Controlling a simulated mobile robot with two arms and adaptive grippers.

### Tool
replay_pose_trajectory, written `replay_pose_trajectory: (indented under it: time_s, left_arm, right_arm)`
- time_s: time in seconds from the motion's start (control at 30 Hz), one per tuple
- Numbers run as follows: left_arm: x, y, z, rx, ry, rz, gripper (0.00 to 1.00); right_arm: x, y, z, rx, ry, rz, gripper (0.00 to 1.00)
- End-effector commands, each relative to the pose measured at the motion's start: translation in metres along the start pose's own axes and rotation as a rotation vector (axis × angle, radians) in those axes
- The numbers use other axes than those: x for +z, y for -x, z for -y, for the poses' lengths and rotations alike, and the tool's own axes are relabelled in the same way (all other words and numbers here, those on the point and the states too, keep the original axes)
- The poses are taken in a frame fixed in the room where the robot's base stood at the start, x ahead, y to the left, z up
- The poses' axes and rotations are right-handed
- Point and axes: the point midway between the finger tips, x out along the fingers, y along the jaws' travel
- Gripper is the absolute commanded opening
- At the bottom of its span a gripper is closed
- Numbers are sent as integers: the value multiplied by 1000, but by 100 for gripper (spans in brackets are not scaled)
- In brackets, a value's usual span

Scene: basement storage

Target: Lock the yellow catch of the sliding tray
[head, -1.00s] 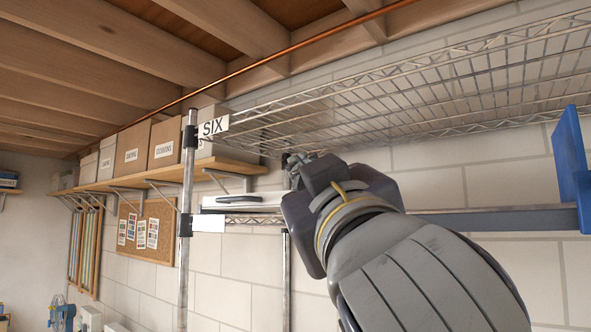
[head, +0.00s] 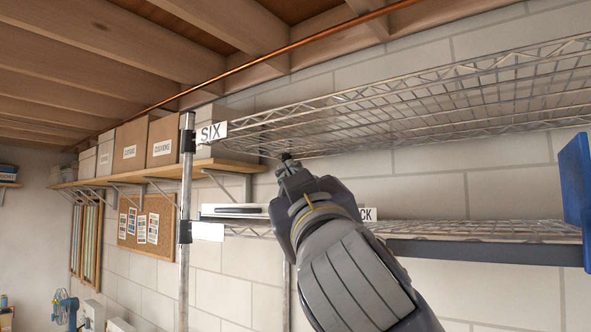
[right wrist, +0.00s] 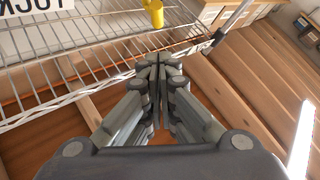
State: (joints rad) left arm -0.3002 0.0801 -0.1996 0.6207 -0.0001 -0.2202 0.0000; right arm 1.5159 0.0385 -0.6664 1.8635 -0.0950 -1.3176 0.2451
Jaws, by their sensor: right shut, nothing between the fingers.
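My right gripper (head: 288,162) points up between the two wire shelves, in front of the lower one. Its fingers are together and empty; they also show shut in the right wrist view (right wrist: 160,62). A yellow part (right wrist: 154,12), which looks like the catch, shows at the top edge of the right wrist view, beyond the fingertips and apart from them. Its position, locked or not, cannot be told. In the head view my right arm seems to hide it. A pale flat tray (head: 236,211) with a dark slot is at the left of the lower shelf. My left gripper is not in view.
The upper wire shelf (head: 430,105) hangs just above the fingertips. A metal post (head: 187,180) stands left, and a blue panel (head: 574,185) at right. A partly hidden label ending in "CK" (head: 368,214) is behind my arm. Boxes (head: 131,145) line a wooden shelf.

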Motion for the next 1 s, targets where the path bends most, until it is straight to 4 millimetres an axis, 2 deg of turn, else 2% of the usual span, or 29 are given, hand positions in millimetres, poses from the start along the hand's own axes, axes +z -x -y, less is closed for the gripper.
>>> replay_pose_trajectory:
  time_s: [0.03,0.1,0.33,0.6,1.0]
  left_arm:
    - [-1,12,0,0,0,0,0]
    - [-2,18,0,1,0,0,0]
    - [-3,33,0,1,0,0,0]
    - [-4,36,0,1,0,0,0]
    - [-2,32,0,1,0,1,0]
  right_arm:
    - [-4,-12,-2,0,1,3,0]
    - [3,-20,-2,-1,2,6,0]
    - [22,-36,-2,1,1,3,0]
    - [29,-40,0,-1,-1,0,0]
    - [27,-34,1,-1,-1,-1,0]
